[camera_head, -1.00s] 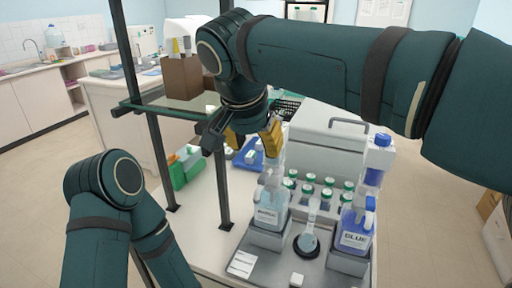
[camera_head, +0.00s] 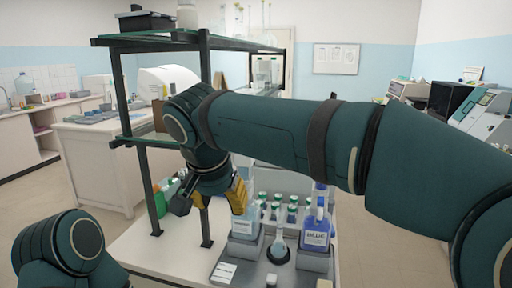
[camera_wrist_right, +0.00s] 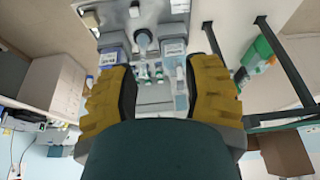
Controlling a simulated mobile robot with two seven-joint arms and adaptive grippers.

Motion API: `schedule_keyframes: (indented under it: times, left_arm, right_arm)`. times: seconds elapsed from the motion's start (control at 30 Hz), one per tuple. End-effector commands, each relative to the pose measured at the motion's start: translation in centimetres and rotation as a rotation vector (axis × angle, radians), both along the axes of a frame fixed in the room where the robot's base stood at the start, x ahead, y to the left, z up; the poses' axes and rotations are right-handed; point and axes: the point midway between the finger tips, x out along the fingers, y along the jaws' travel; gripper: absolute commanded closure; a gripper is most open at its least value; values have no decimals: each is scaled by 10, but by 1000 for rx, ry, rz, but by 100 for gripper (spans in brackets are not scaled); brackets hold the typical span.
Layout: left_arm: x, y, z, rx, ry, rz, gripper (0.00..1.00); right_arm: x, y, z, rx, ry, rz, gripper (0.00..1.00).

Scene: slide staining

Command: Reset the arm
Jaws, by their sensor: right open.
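My right gripper (camera_head: 218,197) hangs above the staining station in the head view, with its yellow fingers pointing down. In the right wrist view its two yellow fingers (camera_wrist_right: 160,95) are spread wide with nothing held between them. My right arm crosses the head view from the right. My left arm shows at the lower left of the head view, but its gripper is out of view.
The grey station tray (camera_head: 235,273) holds a blue-labelled bottle (camera_head: 316,232), a clear flask (camera_head: 279,247) and several green-capped bottles. A dark-framed shelf (camera_head: 204,130) stands close to my right gripper. A green box (camera_wrist_right: 262,50) lies beside its post.

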Motion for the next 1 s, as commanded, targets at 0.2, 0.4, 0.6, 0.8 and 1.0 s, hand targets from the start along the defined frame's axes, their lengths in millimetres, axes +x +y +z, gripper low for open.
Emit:
schedule_keyframes:
  times: [0.2, 0.4, 0.6, 0.8, 1.0]
  left_arm:
    - [1, 0, 0, 0, -3, 1, 53]
    - [0, 0, 0, 0, -2, 1, 53]
    - [1, 0, 0, 0, -2, 1, 53]
    - [1, 0, 0, 0, -2, 1, 53]
    - [1, 0, 0, 0, -2, 1, 53]
  right_arm:
    - [28, -11, -134, 51, 152, 156, 52]
    - [21, -38, -266, 187, 261, 266, 52]
    - [-24, -83, -388, 347, 298, 277, 52]
    - [-90, -132, -464, 421, 262, 205, 52]
    - [-134, -161, -491, 406, 229, 151, 52]
